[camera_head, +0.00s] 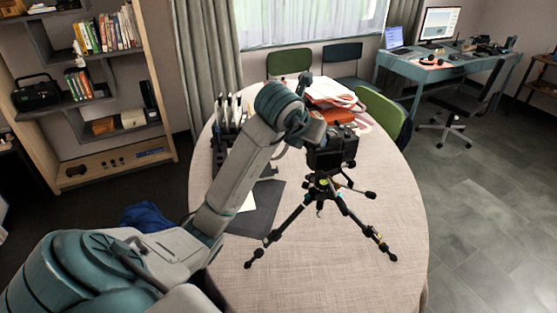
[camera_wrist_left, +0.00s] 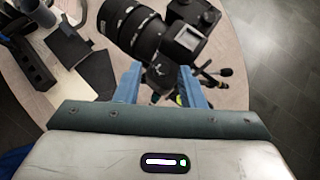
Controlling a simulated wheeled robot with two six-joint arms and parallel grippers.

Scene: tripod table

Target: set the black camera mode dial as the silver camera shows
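The black camera (camera_head: 333,152) sits on a small black tripod (camera_head: 325,190) on the table. In the left wrist view its long lens (camera_wrist_left: 140,32) points to the upper left, with the body (camera_wrist_left: 192,38) on the right. I cannot make out the mode dial or its setting. I cannot identify a silver camera. My right gripper is not in view.
The oval table (camera_head: 300,270) has a black folder (camera_head: 262,207) left of the tripod. A dark organizer (camera_head: 226,125) and red-orange items (camera_head: 330,93) stand farther back. The table's front is clear. A green chair (camera_head: 382,115) is close to its right edge.

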